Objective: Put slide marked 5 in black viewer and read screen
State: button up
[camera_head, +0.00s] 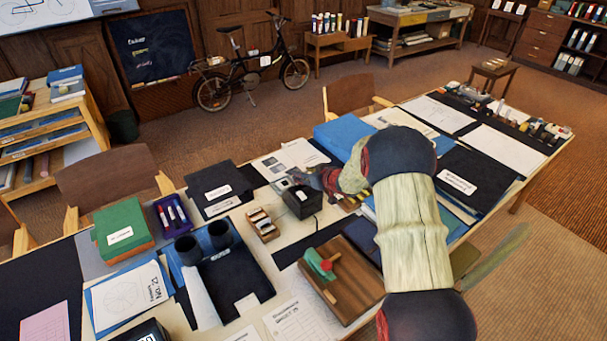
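A small black box that looks like the viewer (302,202) stands on the long table near the middle of the picture. No readable screen shows on it. A small wooden rack (263,225) with several pale slides stands just left of it. The slide numbers are too small to read, so I cannot tell which is marked 5. My arm comes in from the lower right and bends left over the table. My gripper (308,178) is at or just above the back of the black box. Its fingers are small and dark, and I cannot tell whether they hold anything.
A wooden block with a green and red piece (320,264) lies right of the rack. Two dark cups (188,250) stand on a dark folder at left. Green books (122,228) and a purple tray (174,215) sit further left. A dark device (150,331) is cut off below.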

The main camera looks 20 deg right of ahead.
aim_at(304, 189)
jog(key=shift+f+b, duration=1.35)
jog(key=shift+f, duration=0.7)
jog(key=o, duration=0.8)
jog(key=v, duration=1.2)
jog(key=shift+f, duration=0.1)
